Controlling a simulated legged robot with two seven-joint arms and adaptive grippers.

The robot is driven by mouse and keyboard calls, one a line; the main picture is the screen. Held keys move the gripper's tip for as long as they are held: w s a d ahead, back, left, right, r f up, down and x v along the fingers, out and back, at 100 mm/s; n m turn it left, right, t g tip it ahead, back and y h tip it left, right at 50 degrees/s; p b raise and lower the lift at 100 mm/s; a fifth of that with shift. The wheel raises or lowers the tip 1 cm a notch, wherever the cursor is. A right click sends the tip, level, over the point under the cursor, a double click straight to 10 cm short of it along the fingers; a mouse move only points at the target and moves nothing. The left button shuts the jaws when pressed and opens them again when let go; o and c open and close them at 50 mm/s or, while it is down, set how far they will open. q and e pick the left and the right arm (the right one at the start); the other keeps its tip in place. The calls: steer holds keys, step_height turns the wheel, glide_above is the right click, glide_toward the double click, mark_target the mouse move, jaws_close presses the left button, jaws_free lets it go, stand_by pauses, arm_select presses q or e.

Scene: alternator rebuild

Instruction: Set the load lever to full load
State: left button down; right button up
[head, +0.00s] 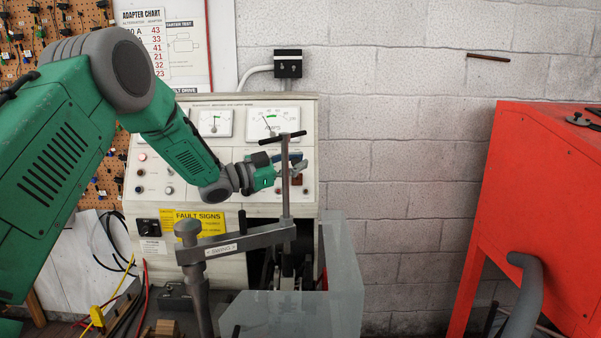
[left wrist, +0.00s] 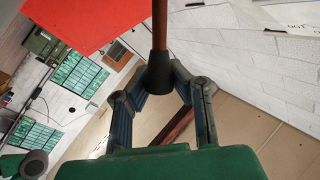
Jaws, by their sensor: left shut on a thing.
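My left gripper (head: 297,168) is in front of the right part of the tester's front panel (head: 230,180), partly hidden by an upright steel clamp rod (head: 285,185) with a T-handle. In the left wrist view its fingers (left wrist: 162,86) close around a black tapered grip (left wrist: 158,72) on a brown rod (left wrist: 159,25), which I take to be the load lever. The rod runs up out of that picture. The lever's scale and full-load mark cannot be made out. My right gripper is in neither view.
A steel clamp arm (head: 235,243) crosses in front of the tester. A clear guard (head: 343,270) stands at its lower right. A red cabinet (head: 535,200) stands at the right. A gauge (head: 272,123) sits above my gripper. Bare wall separates tester and cabinet.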

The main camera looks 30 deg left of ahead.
arm_select(q)
steer(key=shift+m+t, duration=0.4)
steer(key=shift+m, duration=0.5)
steer(key=shift+s+d+f+b, duration=0.15)
steer(key=shift+s+f+b, duration=0.2)
steer(key=shift+f+b, duration=0.4)
steer(key=shift+s+d+f+b, duration=0.2)
steer(key=shift+s+f+b, duration=0.15)
steer(key=shift+f+b, duration=0.35)
steer(key=shift+s+d+f+b, duration=0.15)
steer(key=shift+s+f+b, duration=0.2)
steer(key=shift+f+b, duration=0.4)
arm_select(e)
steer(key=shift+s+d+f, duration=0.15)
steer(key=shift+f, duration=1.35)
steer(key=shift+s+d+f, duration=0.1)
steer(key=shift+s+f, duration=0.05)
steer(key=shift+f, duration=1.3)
arm_select(q)
steer(key=c, duration=1.3)
jaws_free()
steer(key=shift+s+a, duration=0.1)
steer(key=shift+s, duration=0.05)
steer(key=shift+c, duration=0.2)
steer(key=v, duration=1.2)
steer(key=shift+a+h, duration=0.3)
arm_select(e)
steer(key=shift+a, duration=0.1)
arm_select(q)
steer(key=shift+f, duration=0.1)
